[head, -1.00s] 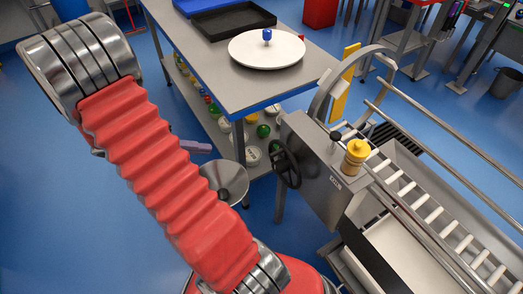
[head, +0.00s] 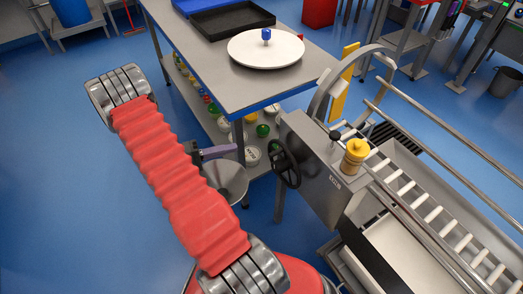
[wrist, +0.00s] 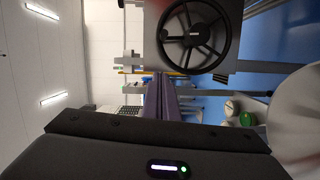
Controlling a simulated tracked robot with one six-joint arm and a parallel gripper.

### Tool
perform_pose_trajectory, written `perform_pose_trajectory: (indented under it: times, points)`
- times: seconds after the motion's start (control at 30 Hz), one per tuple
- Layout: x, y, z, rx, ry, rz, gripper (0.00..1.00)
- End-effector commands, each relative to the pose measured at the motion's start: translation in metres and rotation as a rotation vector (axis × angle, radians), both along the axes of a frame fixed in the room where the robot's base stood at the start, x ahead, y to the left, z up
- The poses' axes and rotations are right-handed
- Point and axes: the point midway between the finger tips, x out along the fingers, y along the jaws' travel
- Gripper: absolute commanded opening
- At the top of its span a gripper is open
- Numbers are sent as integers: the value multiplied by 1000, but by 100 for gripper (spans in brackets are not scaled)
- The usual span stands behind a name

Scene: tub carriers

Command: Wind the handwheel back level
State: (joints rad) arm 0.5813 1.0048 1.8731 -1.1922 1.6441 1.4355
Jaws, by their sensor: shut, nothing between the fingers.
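The handwheel (head: 284,164) is a black spoked wheel on the left side of a steel machine box (head: 322,165), seen nearly edge-on in the head view. In the wrist view the handwheel (wrist: 195,35) shows face-on at the top, right of centre, with a dark hub and several spokes. My gripper (head: 236,148) has purple fingers and points right towards the wheel, with a gap between them. In the wrist view my gripper (wrist: 160,76) is shut and empty, its fingertips below and left of the wheel. The wheel looks whole and unobstructed.
A steel table (head: 212,75) with a white round plate (head: 266,50) and a black tray (head: 232,20) stands behind. A grey funnel-like dish (head: 228,182) shows below my gripper. A yellow-capped post (head: 355,156) and roller conveyor (head: 420,205) lie right of the wheel. Blue floor is open at left.

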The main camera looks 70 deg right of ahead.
Motion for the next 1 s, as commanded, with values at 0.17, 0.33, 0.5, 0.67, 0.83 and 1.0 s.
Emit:
perform_pose_trajectory:
  times: [0.17, 0.33, 0.5, 0.67, 0.83, 1.0]
  points:
    - [-1, 0, 0, 1, -1, -1, 0]
    - [-9, -6, 0, 1, -1, -3, 0]
    - [-27, -18, -1, 1, -1, -4, 0]
    - [-47, -32, -1, 2, 0, -3, 0]
    - [-68, -46, -2, 1, -2, -4, 0]
    - [-88, -53, -3, 4, 1, 0, 0]
